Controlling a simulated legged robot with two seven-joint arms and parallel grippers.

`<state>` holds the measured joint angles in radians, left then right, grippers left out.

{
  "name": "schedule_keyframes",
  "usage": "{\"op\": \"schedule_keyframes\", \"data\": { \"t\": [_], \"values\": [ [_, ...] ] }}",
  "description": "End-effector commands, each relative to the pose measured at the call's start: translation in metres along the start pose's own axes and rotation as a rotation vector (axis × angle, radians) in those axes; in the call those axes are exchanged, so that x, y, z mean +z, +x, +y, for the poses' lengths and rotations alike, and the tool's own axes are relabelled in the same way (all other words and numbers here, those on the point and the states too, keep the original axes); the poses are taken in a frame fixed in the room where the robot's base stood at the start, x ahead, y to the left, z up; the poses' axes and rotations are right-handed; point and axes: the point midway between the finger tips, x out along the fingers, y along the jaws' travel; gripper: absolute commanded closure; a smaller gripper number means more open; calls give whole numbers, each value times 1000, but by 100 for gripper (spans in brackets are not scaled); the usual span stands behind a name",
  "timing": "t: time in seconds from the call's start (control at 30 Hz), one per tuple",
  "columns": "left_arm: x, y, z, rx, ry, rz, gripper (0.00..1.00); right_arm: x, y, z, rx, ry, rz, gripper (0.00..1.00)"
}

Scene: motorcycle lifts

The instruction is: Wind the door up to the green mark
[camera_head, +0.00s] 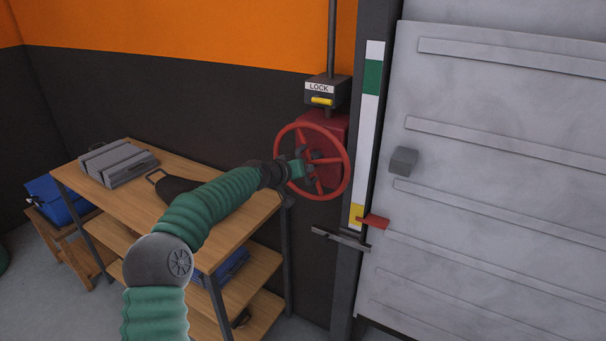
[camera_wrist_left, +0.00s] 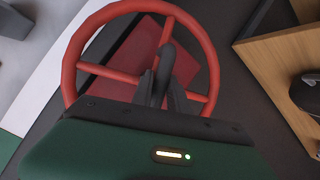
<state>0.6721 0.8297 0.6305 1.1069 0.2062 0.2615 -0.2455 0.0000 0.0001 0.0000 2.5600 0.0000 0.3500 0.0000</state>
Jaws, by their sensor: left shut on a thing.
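The red handwheel (camera_head: 346,178) stands on a red box (camera_head: 338,132) beside the door post. My left gripper (camera_head: 306,168) is shut on the wheel near its middle; its fingers hide the exact part held. The wheel also shows in the left wrist view (camera_wrist_left: 207,48), with the gripper fingers (camera_wrist_left: 168,85) in front of its centre. The grey slatted door (camera_head: 490,150) is at the right. The green mark (camera_head: 372,77) is far above. My right gripper is out of view.
A box labelled LOCK (camera_head: 327,90) with a yellow lever (camera_head: 321,101) sits just above the wheel. A dark bracket (camera_head: 341,238) juts from the post.

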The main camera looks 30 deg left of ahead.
Motion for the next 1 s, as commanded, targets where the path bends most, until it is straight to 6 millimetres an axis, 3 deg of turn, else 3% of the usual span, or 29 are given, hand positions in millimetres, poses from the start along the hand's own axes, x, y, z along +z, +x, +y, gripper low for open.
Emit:
{"op": "schedule_keyframes", "data": {
  "t": [0.03,1.0],
  "values": [
    [7,3,-3,15,-43,-19,100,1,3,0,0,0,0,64],
    [6,2,1,321,-787,-182,100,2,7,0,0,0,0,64]
  ]
}}
